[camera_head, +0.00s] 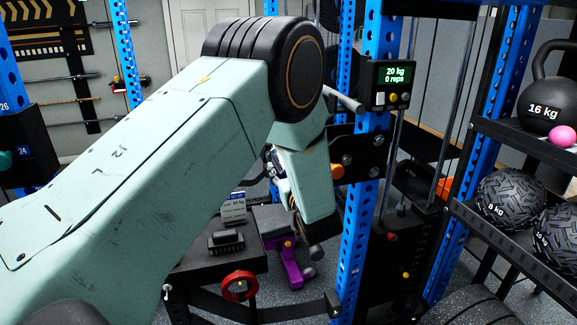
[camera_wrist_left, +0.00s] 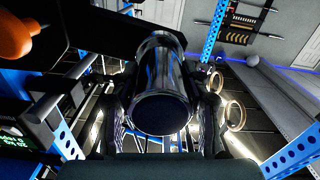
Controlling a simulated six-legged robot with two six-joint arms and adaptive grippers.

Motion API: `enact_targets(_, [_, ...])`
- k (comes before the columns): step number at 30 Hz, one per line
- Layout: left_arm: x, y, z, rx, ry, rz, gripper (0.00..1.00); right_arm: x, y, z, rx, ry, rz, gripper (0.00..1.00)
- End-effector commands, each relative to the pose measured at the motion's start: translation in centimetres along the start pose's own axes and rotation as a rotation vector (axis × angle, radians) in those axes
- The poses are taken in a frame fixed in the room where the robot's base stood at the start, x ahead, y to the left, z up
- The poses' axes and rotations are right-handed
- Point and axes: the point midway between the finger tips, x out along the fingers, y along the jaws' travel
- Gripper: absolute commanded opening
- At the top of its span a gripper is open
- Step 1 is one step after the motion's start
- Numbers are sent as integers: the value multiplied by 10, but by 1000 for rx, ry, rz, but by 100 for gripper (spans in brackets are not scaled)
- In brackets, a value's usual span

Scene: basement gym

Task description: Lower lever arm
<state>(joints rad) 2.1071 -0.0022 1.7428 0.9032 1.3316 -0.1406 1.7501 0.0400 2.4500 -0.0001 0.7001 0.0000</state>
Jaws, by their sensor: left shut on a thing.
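My left arm fills the left and middle of the head view, and its wrist mostly hides the gripper. In the left wrist view my left gripper (camera_wrist_left: 163,112) is shut on a shiny metal cylinder with a dark round end, the lever arm's handle (camera_wrist_left: 162,62). The handle points end-on toward the wrist camera, with a finger on each side. A black bracket with an orange knob (camera_head: 337,171) sits on the blue upright beside my wrist; where it joins the handle is hidden. My right gripper is in neither view.
A display (camera_head: 391,86) on the blue upright (camera_head: 357,235) reads 20 kg, 0 reps. A rack at right holds a 16 kg kettlebell (camera_head: 545,103), a pink ball (camera_head: 562,136) and textured balls (camera_head: 510,199). A black bench-like surface (camera_head: 215,262) stands below my wrist.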

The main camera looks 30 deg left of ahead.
Motion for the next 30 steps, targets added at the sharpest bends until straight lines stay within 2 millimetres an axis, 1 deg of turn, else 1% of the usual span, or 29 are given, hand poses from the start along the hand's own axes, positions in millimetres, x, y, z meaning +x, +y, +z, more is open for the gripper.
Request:
enact_targets(1, [1, -2, 9, -33, 7, -1, 0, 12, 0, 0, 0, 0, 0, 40])
enact_targets(5, [1, -6, 21, -103, 9, 1, 0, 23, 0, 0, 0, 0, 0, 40])
enact_targets(9, [1, -7, 29, -99, 10, 3, 0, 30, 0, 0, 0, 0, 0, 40])
enact_targets(16, [0, -8, 36, -100, 10, 5, 0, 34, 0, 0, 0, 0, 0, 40])
enact_targets(29, [-2, -10, 41, -95, -1, 5, 0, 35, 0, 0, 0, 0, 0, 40])
enact_targets(30, [-2, -10, 41, -95, -2, 5, 47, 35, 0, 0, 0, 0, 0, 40])
